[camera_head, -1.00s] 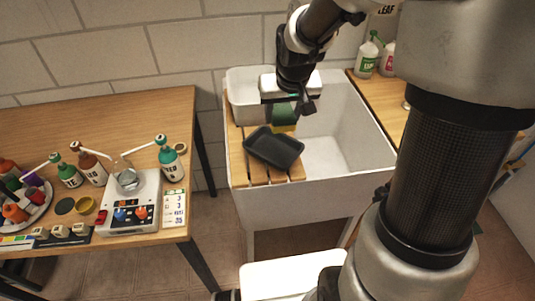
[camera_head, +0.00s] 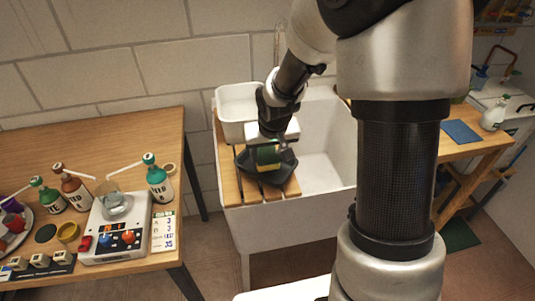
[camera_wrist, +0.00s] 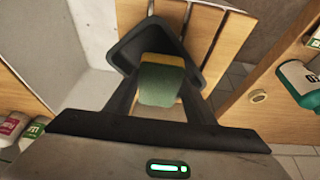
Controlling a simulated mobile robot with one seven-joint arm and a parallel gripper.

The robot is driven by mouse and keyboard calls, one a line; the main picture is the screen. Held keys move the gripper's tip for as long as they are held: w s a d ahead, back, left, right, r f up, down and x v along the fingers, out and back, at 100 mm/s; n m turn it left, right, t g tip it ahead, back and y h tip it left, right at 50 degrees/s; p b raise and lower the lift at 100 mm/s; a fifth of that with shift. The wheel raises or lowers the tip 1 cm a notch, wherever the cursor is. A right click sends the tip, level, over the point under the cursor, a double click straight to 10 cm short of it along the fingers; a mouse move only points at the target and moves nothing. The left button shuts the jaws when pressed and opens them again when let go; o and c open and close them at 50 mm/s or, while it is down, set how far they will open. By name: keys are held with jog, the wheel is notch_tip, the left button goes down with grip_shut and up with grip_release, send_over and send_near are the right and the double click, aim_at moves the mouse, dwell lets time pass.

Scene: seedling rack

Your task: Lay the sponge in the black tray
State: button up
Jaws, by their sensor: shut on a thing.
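The sponge (camera_head: 268,154), green with a yellow layer, is between the fingers of my gripper (camera_head: 264,150). It also shows in the wrist view (camera_wrist: 160,84), where both dark fingers (camera_wrist: 161,88) close on its sides. The black tray (camera_head: 284,168) lies on the wooden slats of the sink. In the wrist view the tray's rim (camera_wrist: 127,52) shows around the far part of the sponge. The sponge is over the tray's inside; whether it touches the tray floor I cannot tell. My gripper and the sponge hide part of the tray.
The slats (camera_head: 231,182) bridge the left side of the white sink (camera_head: 325,172). A white basin (camera_head: 236,104) stands behind the tray. A table (camera_head: 120,130) at left holds bottles (camera_head: 160,185) and a white device (camera_head: 112,240). The sink's right part is empty.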

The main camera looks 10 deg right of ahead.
jog(key=shift+f, duration=0.1)
jog(key=shift+f+b, duration=0.25)
jog(key=shift+b, duration=0.15)
jog(key=o, duration=1.2)
